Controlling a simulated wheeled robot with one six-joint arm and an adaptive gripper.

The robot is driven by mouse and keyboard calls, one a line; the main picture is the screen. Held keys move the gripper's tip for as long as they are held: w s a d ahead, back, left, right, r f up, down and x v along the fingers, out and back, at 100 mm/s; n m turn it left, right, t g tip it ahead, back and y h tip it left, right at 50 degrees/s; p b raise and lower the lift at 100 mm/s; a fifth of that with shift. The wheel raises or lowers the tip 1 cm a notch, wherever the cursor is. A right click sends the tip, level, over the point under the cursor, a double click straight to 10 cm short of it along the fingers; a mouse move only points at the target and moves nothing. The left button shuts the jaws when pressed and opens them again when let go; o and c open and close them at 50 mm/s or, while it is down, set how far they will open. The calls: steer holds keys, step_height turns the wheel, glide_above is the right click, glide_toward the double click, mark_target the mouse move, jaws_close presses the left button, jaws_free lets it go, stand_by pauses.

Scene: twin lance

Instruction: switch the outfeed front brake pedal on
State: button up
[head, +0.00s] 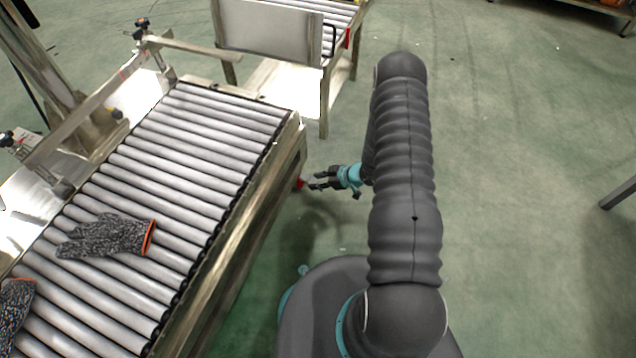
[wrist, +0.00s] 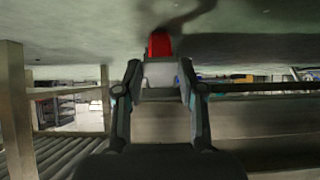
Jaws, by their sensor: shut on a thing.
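A small red pedal (head: 299,183) shows low at the right side of the near roller conveyor, mostly hidden by the frame. In the wrist view its red part (wrist: 159,45) sticks out just beyond the fingertips, with a pale grey block (wrist: 161,75) between them. My gripper (head: 313,181) reaches in from the right at the pedal. Its fingers (wrist: 160,82) are shut on the pale part at the pedal. I cannot tell from these views whether the pedal is on or off.
The near roller conveyor (head: 190,150) carries two grey gloves with orange cuffs (head: 108,237). A second conveyor with a metal panel (head: 268,32) stands behind it. A table leg (head: 618,192) enters at the right. The green floor (head: 520,180) right of my arm is clear.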

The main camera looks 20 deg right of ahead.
steer(key=shift+f, duration=0.1)
stand_by(0.3)
steer(key=o, duration=1.2)
steer(key=shift+c, duration=0.2)
steer(key=shift+y, duration=0.3)
steer(key=shift+d, duration=0.1)
steer(key=v, duration=1.2)
steer(key=shift+s, duration=0.1)
